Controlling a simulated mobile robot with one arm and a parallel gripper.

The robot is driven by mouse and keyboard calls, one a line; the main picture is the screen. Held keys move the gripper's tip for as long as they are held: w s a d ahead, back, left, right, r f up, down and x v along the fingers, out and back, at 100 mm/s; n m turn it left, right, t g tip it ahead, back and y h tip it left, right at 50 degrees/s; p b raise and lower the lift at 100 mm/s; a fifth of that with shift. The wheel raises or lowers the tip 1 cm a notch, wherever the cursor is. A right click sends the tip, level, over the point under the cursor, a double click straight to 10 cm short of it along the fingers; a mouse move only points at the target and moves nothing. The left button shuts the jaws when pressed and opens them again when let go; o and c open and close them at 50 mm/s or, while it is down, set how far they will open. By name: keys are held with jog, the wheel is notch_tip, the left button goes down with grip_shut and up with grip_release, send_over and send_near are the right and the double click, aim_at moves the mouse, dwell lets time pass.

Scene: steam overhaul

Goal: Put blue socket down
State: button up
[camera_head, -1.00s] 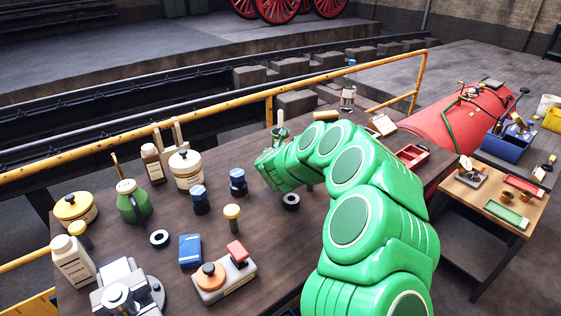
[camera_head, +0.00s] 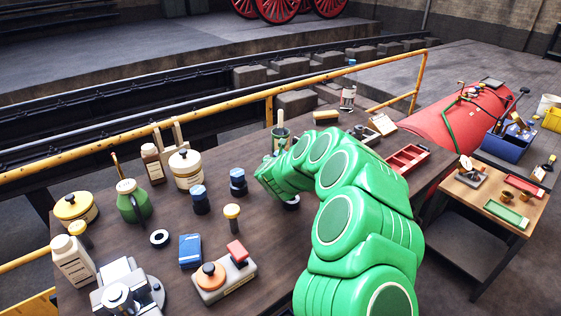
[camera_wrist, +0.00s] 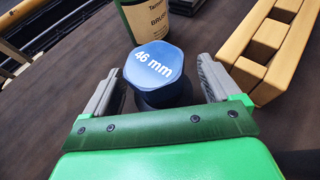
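A blue-topped hexagonal socket marked "46 mm" (camera_wrist: 158,68) with a dark body stands upright in the middle of the wrist view. My gripper (camera_wrist: 160,85) has its two grey fingers on either side of the socket, with a visible gap on each side, so it looks open around it. The socket's foot is hidden by my gripper. In the head view my gripper (camera_head: 268,178) is low over the workbench (camera_head: 130,262), and this socket is hidden there. Two other blue-topped sockets (camera_head: 200,200) (camera_head: 238,182) stand to its left.
A green brush can (camera_wrist: 165,12) stands just behind the socket, and a slotted wooden block (camera_wrist: 268,48) lies to its right. A red tray (camera_head: 407,158) lies right of my arm.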

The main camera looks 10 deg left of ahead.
jog(key=shift+s+r, duration=0.1)
dwell(0.3)
jog(key=shift+s+r, duration=0.25)
jog(key=shift+s, duration=0.3)
jog(key=shift+v, duration=5.35)
jog(key=shift+r, duration=0.1)
